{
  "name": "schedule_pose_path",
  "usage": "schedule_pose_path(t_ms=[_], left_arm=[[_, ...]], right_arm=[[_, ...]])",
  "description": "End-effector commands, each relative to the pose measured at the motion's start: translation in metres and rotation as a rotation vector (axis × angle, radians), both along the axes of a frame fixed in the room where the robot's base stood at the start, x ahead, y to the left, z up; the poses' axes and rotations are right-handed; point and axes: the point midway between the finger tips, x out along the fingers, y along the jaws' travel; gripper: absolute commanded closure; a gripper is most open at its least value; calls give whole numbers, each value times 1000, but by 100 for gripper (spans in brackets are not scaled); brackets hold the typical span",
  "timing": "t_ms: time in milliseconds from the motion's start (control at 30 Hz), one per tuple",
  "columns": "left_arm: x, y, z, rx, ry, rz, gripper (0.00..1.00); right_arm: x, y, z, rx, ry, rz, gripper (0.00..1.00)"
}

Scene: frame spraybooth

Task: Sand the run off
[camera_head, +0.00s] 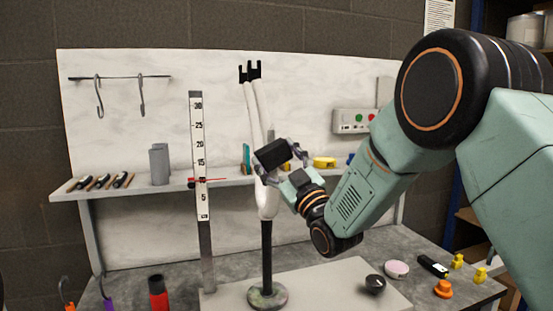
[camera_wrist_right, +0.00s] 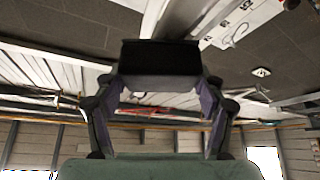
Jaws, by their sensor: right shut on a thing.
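A white painted frame part (camera_head: 252,105) with black forked ends stands upright on a black post (camera_head: 266,240) with a round base. My right gripper (camera_head: 282,163) is shut on a black block (camera_head: 272,153). The block overlaps the lower half of the white part; I cannot tell whether it touches. The wrist view also shows the block (camera_wrist_right: 160,57), held across both fingers of my right gripper (camera_wrist_right: 160,88). I cannot make out a run in the paint; the block and gripper hide some of the tube. My left gripper is not in view.
A height scale (camera_head: 197,140) with a red pointer stands left of the frame part. Behind is a shelf (camera_head: 225,181) with small items. A dark knob (camera_head: 375,283), a pink disc (camera_head: 397,269) and an orange piece (camera_head: 443,289) sit at the right. Hooks (camera_head: 99,96) hang upper left.

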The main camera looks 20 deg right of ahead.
Motion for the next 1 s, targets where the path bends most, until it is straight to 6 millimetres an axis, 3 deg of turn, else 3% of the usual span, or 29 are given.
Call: schedule_pose_path(t_ms=[33, 200, 567, 1000], left_arm=[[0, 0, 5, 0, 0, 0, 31], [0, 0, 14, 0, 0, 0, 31], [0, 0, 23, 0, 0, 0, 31], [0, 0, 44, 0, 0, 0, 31]], right_arm=[[0, -1, 12, 1, -14, -2, 64], [-1, -1, 26, 1, -13, -2, 64], [-1, -1, 38, 1, -7, -1, 64], [1, 0, 71, 1, -7, -1, 64]])
